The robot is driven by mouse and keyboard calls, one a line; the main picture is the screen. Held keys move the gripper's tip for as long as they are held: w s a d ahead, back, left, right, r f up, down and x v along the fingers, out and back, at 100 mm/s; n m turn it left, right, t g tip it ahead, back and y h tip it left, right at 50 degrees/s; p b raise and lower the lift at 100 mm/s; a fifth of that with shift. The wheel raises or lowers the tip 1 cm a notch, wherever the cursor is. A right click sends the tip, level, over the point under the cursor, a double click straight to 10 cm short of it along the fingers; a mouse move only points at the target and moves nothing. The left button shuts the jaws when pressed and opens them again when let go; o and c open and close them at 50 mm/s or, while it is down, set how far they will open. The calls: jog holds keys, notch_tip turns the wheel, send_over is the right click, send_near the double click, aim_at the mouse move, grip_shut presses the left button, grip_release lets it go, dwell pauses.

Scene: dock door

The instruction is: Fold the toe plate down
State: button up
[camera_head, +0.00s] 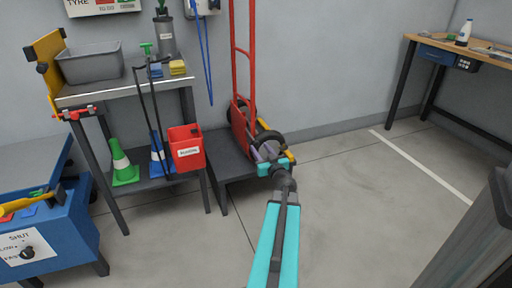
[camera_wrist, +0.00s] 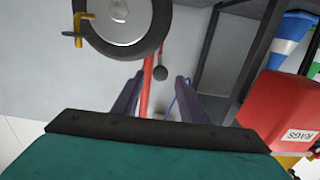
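A red hand truck (camera_head: 242,60) stands upright against the wall on a low dark platform. Its toe plate appears to be the red panel (camera_head: 239,132) folded up against the frame at the bottom. My gripper (camera_head: 262,153) is beside the truck's base, close to the wheels, and hides part of them. In the wrist view my gripper (camera_wrist: 156,82) has its two purple fingers apart, with a thin red edge (camera_wrist: 147,95) and a dark round knob (camera_wrist: 160,73) between or just beyond them. Contact cannot be seen. A wheel (camera_wrist: 122,25) is close by at the top.
A yellow hook (camera_wrist: 79,30) juts beside the wheel. Left of the truck stand a red bin (camera_head: 186,150), a green cone (camera_head: 123,165) and a metal-topped bench (camera_head: 120,90). The low platform (camera_head: 228,165) is under the truck. The floor to the right is clear.

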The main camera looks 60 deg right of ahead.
aim_at(257, 144)
jog(key=shift+b+x, duration=0.75)
jog(key=shift+x, duration=1.6)
grip_shut()
